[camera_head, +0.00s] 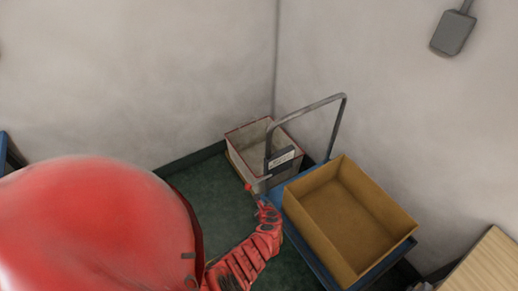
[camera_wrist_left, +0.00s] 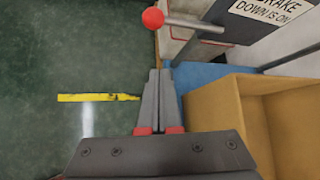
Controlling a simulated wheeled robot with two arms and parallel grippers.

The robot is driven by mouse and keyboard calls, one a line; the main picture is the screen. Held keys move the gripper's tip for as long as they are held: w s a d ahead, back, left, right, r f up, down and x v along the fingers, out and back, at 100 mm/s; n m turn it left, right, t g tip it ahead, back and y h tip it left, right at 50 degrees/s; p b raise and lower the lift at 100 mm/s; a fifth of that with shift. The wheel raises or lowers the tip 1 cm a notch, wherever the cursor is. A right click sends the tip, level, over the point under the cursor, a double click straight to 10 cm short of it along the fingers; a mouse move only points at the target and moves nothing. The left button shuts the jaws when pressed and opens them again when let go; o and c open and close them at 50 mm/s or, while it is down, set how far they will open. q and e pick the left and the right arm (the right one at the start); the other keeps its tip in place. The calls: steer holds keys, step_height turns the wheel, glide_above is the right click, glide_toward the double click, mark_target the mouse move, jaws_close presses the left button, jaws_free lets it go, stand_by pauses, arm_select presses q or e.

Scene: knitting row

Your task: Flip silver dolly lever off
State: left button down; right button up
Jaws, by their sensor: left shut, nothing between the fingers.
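The silver dolly lever (camera_wrist_left: 192,24) is a metal rod with a red ball end. In the left wrist view it sticks out to the left from a dark plate (camera_wrist_left: 213,26) whose label reads "BRAKE DOWN IS ON". In the head view its red ball (camera_head: 249,187) is small, by the foot of the grey dolly handle (camera_head: 334,130). My left gripper (camera_wrist_left: 159,72) is shut and empty. In the head view the left gripper (camera_head: 261,200) is beside the blue dolly deck (camera_head: 312,254).
An open brown carton (camera_head: 347,222) stands on the dolly, close to the right of my left gripper. A light bin (camera_head: 241,131) with a reddish rim stands behind the handle near the wall corner. The green floor (camera_head: 205,188) left of the dolly is clear.

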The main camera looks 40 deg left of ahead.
arm_select(q)
steer(key=shift+v, duration=0.75)
steer(key=shift+f, duration=0.1)
steer(key=shift+s, duration=0.1)
